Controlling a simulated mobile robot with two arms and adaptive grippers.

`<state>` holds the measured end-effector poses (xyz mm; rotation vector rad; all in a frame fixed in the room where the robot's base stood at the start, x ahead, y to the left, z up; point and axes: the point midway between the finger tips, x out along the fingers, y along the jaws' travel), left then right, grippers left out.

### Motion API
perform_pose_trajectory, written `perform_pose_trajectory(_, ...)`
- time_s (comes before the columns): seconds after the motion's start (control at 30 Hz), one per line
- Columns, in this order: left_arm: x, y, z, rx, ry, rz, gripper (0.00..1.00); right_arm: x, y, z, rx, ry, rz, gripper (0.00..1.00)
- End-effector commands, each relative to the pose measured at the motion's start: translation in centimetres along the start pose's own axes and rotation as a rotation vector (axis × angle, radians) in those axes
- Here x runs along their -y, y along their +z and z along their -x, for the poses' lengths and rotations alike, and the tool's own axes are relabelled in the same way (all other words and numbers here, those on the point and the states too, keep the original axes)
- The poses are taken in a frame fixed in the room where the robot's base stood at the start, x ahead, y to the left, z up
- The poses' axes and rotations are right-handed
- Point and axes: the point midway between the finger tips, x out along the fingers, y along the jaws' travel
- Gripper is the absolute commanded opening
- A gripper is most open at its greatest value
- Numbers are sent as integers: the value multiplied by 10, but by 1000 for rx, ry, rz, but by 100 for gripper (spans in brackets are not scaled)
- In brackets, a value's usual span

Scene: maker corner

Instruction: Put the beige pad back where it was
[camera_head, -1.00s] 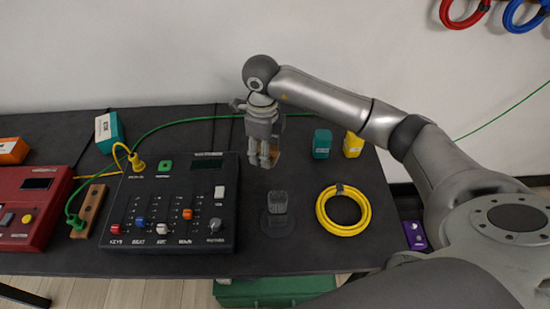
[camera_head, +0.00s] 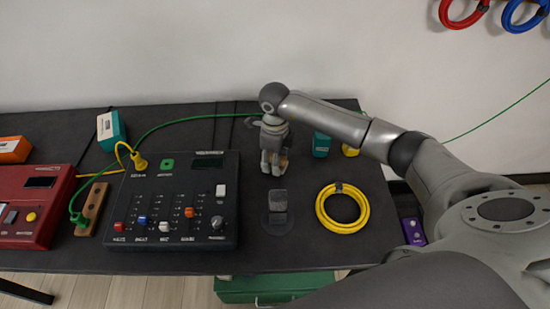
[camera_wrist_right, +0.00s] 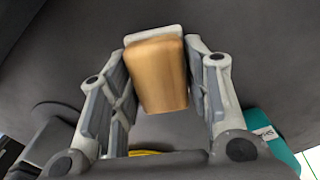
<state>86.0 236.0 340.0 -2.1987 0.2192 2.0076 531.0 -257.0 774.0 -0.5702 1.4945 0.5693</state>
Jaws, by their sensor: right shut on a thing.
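The beige pad (camera_wrist_right: 158,72) is a small tan block with rounded edges, held between the two fingers of my right gripper (camera_wrist_right: 160,80) in the right wrist view. In the head view my right gripper (camera_head: 273,166) points down over the dark table, right of the black mixer panel and behind a grey block on a round dark base. Only a small sliver of the pad (camera_head: 284,161) shows there beside the fingers. I cannot tell whether the pad touches the table. My left gripper is not in view.
The grey block on its round base (camera_head: 277,221) stands in front of the gripper. A yellow cable coil (camera_head: 363,210) lies to its right. A teal block (camera_head: 321,144) and a yellow block (camera_head: 350,151) stand behind. The black panel (camera_head: 128,190) is on the left.

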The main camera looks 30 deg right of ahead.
Motion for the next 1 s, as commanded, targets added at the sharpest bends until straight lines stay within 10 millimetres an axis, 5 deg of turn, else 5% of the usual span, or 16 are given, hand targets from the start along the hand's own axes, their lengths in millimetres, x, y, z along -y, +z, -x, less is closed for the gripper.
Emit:
perform_pose_trajectory(0.07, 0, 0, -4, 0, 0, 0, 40, 0, 0, -4, 0, 0, 0, 22)
perform_pose_trajectory(0.1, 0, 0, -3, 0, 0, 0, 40, 0, 0, -2, 1, 0, 0, 48)
perform_pose_trajectory(0.23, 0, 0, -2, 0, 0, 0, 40, 0, 0, -2, 0, 0, 0, 65)
perform_pose_trajectory(0.67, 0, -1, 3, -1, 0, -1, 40, 0, 0, 4, 1, 0, 0, 66)
perform_pose_trajectory(1.0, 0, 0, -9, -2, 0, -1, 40, 1, 1, 69, 4, -4, 1, 66)
